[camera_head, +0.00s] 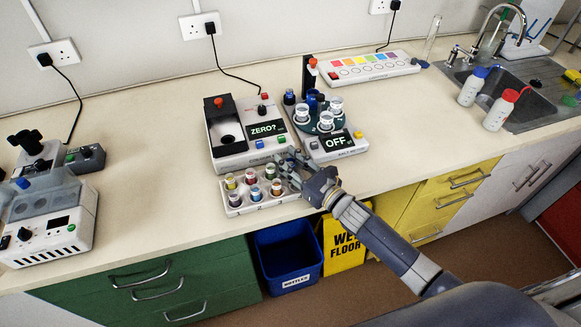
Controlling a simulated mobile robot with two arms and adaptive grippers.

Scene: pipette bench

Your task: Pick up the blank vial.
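A white vial rack (262,209) stands near the counter's front edge, holding several small vials with coloured caps in two rows. Caps include a yellow one (230,182), a red one (250,176) and a blue one (255,192). I cannot read the labels, so I cannot tell which is the blank vial. My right gripper (283,164) is at the rack's right end, in front of the device reading "ZERO?" (232,152). Its fingers look spread, with nothing visibly held; it partly covers the rack's right end. My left gripper is out of view.
A round vial carousel device reading "OFF" (351,148) stands just right of the gripper. A strip with coloured squares (378,74) is behind it. White bottles (472,87) stand by the sink (540,95). Other instruments (45,235) are at far left; the counter between is clear.

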